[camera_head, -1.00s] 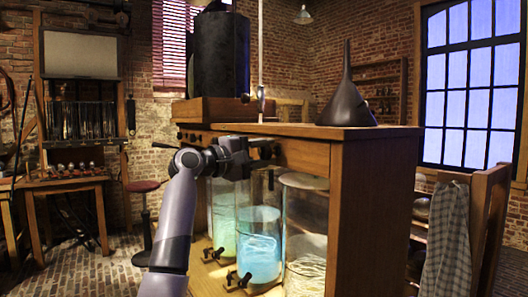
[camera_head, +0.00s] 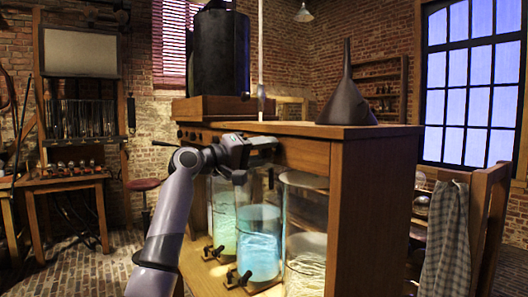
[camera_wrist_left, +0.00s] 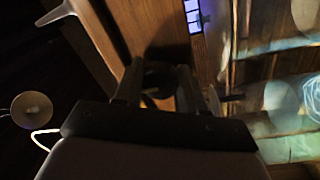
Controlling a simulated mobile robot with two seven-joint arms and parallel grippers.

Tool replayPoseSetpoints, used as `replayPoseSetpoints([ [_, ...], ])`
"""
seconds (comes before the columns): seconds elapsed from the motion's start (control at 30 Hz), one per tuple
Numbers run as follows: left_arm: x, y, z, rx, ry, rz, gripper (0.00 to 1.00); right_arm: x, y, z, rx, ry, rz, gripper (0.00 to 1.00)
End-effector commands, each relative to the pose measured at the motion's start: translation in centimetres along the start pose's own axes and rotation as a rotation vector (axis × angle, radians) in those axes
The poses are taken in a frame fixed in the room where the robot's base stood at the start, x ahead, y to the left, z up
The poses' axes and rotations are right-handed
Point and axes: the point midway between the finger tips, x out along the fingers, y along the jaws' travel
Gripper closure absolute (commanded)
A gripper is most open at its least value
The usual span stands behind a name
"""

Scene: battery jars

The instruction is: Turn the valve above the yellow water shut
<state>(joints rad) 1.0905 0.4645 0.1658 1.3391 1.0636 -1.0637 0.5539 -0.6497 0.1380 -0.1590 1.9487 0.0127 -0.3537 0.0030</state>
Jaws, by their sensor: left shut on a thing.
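Three glass jars stand in the wooden cabinet in the head view. The left jar (camera_head: 224,232) holds greenish liquid, the middle jar (camera_head: 260,250) blue, and the right jar (camera_head: 305,262) a pale, yellowish-white content. My left gripper (camera_head: 266,144) is at the cabinet's upper front rail, above the jars. In the left wrist view its two fingers close on a dark round valve handle (camera_wrist_left: 158,80) in front of the wood. The gripper hides this handle in the head view. Which jar lies directly under it is hard to tell. My right gripper is not in view.
Small dark knobs (camera_head: 187,134) show on the rail at left. Black taps (camera_head: 238,279) stick out low at the jars' fronts. A dark funnel (camera_head: 347,100) and a black cylinder (camera_head: 219,55) stand on top. A chair with a checked cloth (camera_head: 446,240) is at right.

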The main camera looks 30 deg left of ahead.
Motion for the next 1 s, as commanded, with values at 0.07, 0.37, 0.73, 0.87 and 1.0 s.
replayPoseSetpoints([
  [0.07, -0.03, -0.01, -0.07, 0.003, 0.002, 0.000, 0.91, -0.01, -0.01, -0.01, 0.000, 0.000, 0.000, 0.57],
  [0.37, -0.05, 0.03, -0.10, 0.002, 0.003, 0.000, 0.35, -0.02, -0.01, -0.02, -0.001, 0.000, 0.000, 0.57],
  [0.73, -0.02, 0.06, -0.05, 0.001, 0.002, 0.001, 0.35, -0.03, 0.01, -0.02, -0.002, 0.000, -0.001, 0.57],
  [0.87, -0.01, 0.06, -0.04, -0.002, 0.002, 0.001, 0.35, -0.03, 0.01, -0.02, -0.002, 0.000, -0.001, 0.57],
  [1.0, 0.01, 0.06, 0.01, -0.040, 0.003, 0.000, 0.35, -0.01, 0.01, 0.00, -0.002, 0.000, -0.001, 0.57],
])
